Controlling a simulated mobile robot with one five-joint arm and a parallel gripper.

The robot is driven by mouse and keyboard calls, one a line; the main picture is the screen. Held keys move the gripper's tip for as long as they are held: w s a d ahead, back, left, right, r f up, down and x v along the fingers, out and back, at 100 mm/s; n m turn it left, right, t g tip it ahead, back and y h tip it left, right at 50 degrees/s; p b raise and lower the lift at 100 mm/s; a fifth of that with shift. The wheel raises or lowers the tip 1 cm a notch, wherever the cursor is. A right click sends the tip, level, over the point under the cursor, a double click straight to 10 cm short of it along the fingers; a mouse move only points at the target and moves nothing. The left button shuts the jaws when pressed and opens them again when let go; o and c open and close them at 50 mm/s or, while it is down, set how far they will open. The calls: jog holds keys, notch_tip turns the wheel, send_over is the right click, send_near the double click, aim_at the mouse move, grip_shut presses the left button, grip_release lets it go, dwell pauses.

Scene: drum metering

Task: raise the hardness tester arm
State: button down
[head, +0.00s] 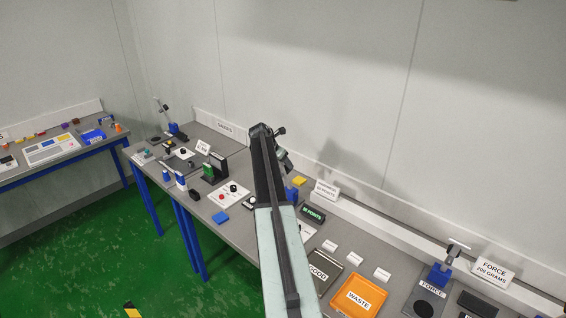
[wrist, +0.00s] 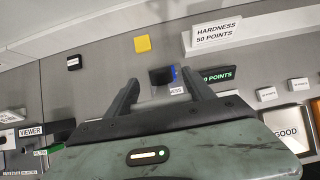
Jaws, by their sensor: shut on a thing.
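The hardness tester (wrist: 163,76) shows in the wrist view as a dark block with a blue edge, beyond my fingertips. A label ending in "NESS" (wrist: 177,90) sits beside it. A pale grey bar (wrist: 160,100), apparently the tester arm's handle, spans the space between my fingers. My gripper (wrist: 161,80) is shut on it. In the head view my gripper (head: 284,160) is over the bench, and my own arm hides most of the tester. Only a bit of blue (head: 291,192) shows there. The arm's tilt cannot be told.
A display reading "50 POINTS" (head: 313,213) and a "HARDNESS 50 POINTS" sign (head: 325,191) stand to the right. A yellow block (head: 299,181) lies behind. The orange waste tray (head: 359,296), the good tray (head: 337,268) and the force tester (head: 437,276) are farther right.

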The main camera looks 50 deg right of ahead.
jog(key=shift+s+d, duration=0.1)
jog(key=shift+s, duration=0.05)
jog(key=shift+c, duration=1.8)
grip_release()
jog(key=p+v, duration=0.6)
jog(key=v, duration=0.1)
jog(key=shift+a+r, duration=0.25)
jog(key=shift+r, duration=0.05)
